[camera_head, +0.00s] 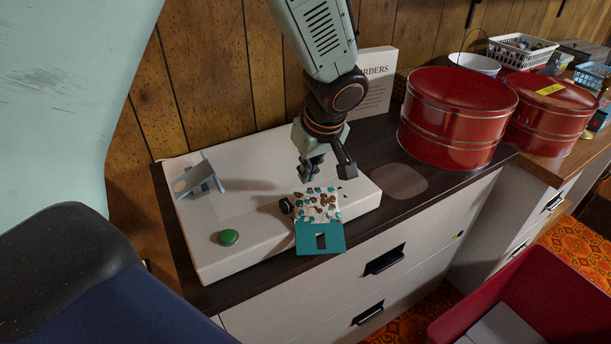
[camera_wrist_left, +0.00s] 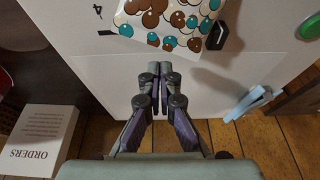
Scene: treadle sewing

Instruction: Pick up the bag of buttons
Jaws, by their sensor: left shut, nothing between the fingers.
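The bag of buttons (camera_head: 317,208) lies on the white board (camera_head: 240,190) at its front edge. It is clear, with brown and teal buttons inside, and its teal header card with a dark slot hangs past the edge. In the left wrist view the bag (camera_wrist_left: 180,18) is at the top, cut off by the frame. My left gripper (camera_head: 311,176) is above the board, just behind the bag. In the wrist view the fingertips of my left gripper (camera_wrist_left: 160,68) are together, empty and apart from the bag. My right gripper is not in view.
A green button (camera_head: 228,237) and a grey-blue bracket (camera_head: 197,179) are left on the board. A small dark block (camera_head: 286,205) sits beside the bag. Red tins (camera_head: 455,120) stand at the right. An ORDERS sign (camera_head: 376,85) stands behind, near the wood wall.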

